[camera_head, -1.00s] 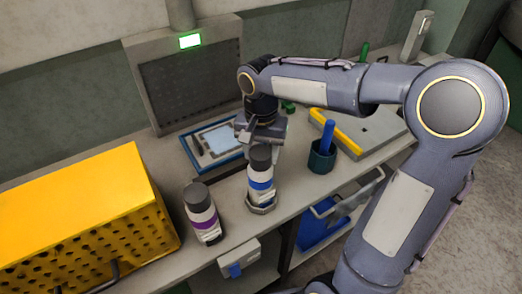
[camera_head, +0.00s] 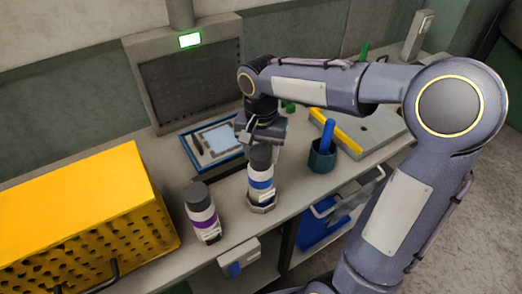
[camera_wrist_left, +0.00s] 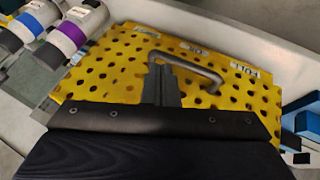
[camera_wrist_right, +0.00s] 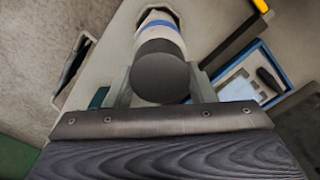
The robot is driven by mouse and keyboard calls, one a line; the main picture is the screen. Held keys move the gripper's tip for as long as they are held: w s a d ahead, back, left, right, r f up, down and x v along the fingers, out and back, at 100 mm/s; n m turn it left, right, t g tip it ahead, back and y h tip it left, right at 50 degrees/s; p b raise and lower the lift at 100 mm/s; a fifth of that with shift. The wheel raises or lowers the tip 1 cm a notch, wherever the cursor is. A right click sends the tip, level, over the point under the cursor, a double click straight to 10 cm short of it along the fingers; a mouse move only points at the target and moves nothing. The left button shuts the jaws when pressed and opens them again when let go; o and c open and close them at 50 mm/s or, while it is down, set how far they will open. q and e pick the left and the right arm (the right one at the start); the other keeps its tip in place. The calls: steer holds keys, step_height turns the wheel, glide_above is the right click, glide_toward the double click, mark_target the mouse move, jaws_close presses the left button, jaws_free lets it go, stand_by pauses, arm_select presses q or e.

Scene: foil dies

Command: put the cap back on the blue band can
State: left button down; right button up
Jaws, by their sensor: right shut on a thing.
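The blue band can (camera_head: 261,187) stands upright in a small grey holder (camera_head: 262,206) near the bench's front edge. Its dark cap (camera_head: 260,158) is at the top of the can, in line with it. My right gripper (camera_head: 261,147) is above the can, shut on the cap. In the right wrist view the cap (camera_wrist_right: 160,76) lies between the fingers, with the can's blue band (camera_wrist_right: 158,25) beyond it. I cannot tell whether the cap is fully seated. My left gripper (camera_wrist_left: 162,72) is shut and empty, over the yellow perforated box, outside the head view.
A purple band can (camera_head: 203,215) with a dark cap stands to the left. The yellow box (camera_head: 85,205) with a handle is farther left. A blue-rimmed tray (camera_head: 190,152) lies behind. A dark green cup (camera_head: 322,158) with a blue-handled tool stands right of the can.

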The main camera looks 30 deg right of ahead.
steer(key=o, duration=1.6)
steer(key=shift+c, duration=0.2)
steer(key=shift+r+p, duration=2.95)
steer(key=shift+r, duration=0.6)
jaws_close()
